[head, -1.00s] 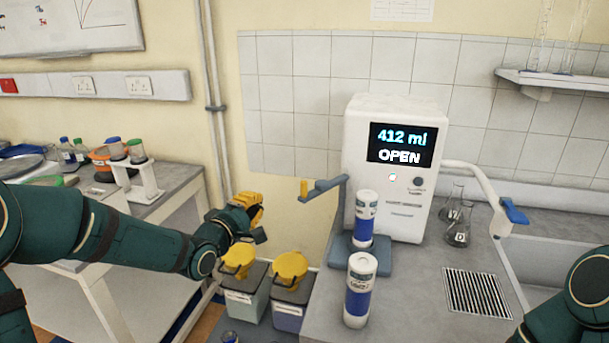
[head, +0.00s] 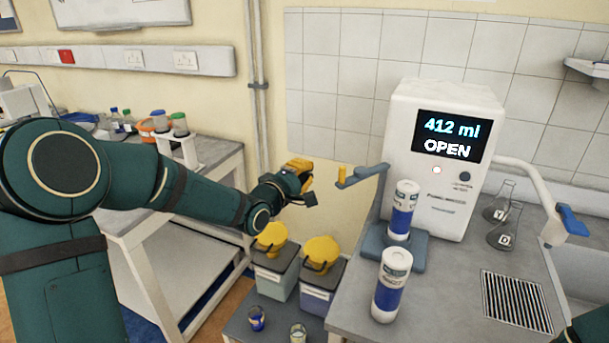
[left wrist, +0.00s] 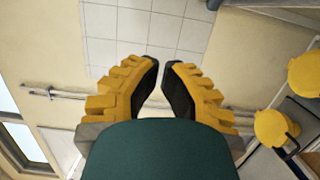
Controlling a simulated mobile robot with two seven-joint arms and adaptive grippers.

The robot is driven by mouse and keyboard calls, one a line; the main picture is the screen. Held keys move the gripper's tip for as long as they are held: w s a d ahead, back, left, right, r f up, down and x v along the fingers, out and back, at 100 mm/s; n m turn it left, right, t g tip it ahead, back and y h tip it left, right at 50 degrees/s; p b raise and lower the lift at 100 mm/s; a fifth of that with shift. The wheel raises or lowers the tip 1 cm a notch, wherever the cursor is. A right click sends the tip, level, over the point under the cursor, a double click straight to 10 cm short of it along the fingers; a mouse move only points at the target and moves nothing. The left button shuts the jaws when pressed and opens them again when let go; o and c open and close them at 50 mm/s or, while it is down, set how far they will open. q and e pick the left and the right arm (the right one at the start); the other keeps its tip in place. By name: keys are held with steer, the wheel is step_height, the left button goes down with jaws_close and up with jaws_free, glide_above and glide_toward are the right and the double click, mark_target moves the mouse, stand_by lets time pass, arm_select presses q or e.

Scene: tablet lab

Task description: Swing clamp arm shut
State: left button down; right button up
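The clamp arm (head: 366,175) is a blue-grey bar with an upright yellow knob (head: 341,174) at its free end. In the head view it sticks out to the left of the white machine (head: 440,110), whose screen reads 412 ml OPEN. A bottle with a blue band (head: 402,210) stands upright on the machine's blue-grey base. My left gripper (head: 308,183), with yellow fingers, is left of the knob and apart from it. In the left wrist view its fingers (left wrist: 162,66) have a narrow gap between the tips, with nothing in it. My right gripper is out of view.
A second blue-banded bottle (head: 390,285) stands on the counter in front. Two yellow-lidded bins (head: 276,275) (head: 320,295) stand below my left gripper. Two flasks (head: 504,232) and a drain grate (head: 515,302) are on the right.

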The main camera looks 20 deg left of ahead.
arm_select(q)
steer(key=w+d, duration=0.4)
steer(key=shift+w+d, duration=0.2)
steer(key=shift+d, duration=0.2)
steer(key=shift+d, duration=0.15)
stand_by(0.5)
